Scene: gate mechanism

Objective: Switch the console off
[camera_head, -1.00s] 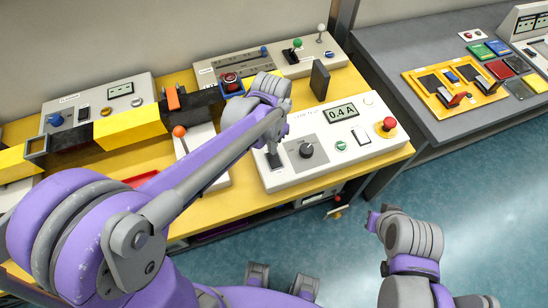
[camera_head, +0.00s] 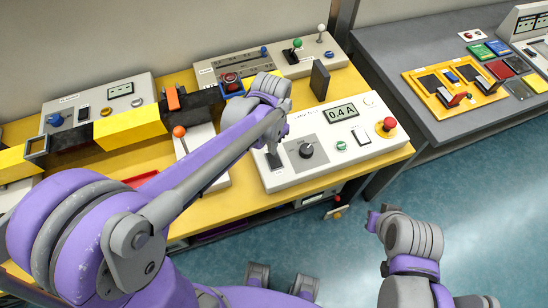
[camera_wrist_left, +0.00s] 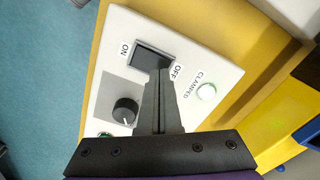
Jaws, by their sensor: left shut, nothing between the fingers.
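The white console (camera_head: 300,180) lies on the yellow bench, with a 0.4 A display (camera_head: 341,113) and a black knob (camera_head: 306,151). Its dark rocker switch (camera_wrist_left: 148,54) sits between the printed words ON and OFF in the left wrist view. My left gripper (camera_wrist_left: 160,73) is shut and empty, its fingertips at the OFF end of the switch and hiding part of it. I cannot tell whether they touch it.
A red mushroom button (camera_head: 389,124) rises at the console's right end. A dark upright plate (camera_head: 320,80) stands behind it. A yellow and black gate bar (camera_head: 130,126) and an orange-knobbed lever (camera_head: 180,132) are to the left. A grey bench (camera_head: 400,60) stands at right.

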